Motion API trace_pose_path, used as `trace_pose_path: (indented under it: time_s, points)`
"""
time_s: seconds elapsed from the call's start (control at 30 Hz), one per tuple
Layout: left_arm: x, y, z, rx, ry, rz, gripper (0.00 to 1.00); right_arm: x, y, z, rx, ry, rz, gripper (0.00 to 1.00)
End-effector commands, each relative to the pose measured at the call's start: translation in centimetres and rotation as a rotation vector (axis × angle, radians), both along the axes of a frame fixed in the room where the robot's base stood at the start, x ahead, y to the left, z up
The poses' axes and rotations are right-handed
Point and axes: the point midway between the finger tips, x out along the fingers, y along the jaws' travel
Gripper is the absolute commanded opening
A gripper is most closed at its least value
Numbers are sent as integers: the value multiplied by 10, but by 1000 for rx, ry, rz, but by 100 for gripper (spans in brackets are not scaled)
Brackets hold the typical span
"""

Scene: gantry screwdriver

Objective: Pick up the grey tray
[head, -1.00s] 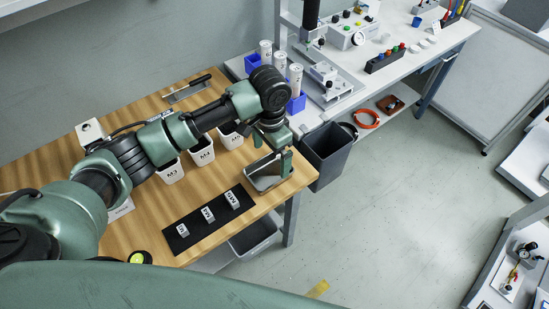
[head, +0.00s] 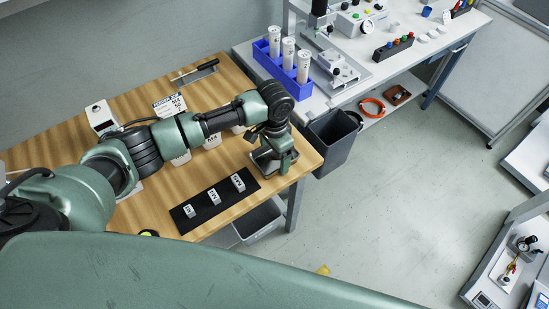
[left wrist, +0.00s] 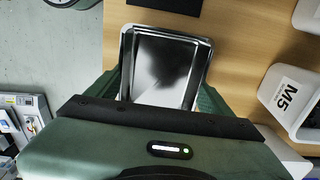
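The grey tray (head: 261,160) is a shallow shiny metal tray on the wooden table near its right corner. In the left wrist view the tray (left wrist: 165,62) lies between my left gripper's green fingers. My left gripper (head: 280,158) points down at the tray and partly covers it in the head view. In the left wrist view the left gripper (left wrist: 162,88) is spread wide, one finger at each side edge of the tray. I cannot tell whether the fingers touch it. My right gripper is not in view.
A black mat (head: 214,202) with several small labelled parts lies in front of the tray. White labelled bins (head: 212,142) stand behind my left arm; one bin (left wrist: 297,98) is close in the wrist view. A dark waste bin (head: 333,140) stands beyond the table's right edge.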

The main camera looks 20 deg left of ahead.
Motion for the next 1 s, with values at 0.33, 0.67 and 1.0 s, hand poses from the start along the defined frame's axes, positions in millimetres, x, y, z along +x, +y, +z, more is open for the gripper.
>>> trace_pose_path:
  time_s: [0.33, 0.67, 1.0]
  points:
    - [0, 0, 1, 1, -1, 0, 39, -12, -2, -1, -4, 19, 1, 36]
    - [1, 0, 34, 0, -5, 0, 39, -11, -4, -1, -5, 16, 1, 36]
    - [2, -1, 131, -2, -6, -1, 39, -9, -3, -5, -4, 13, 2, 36]
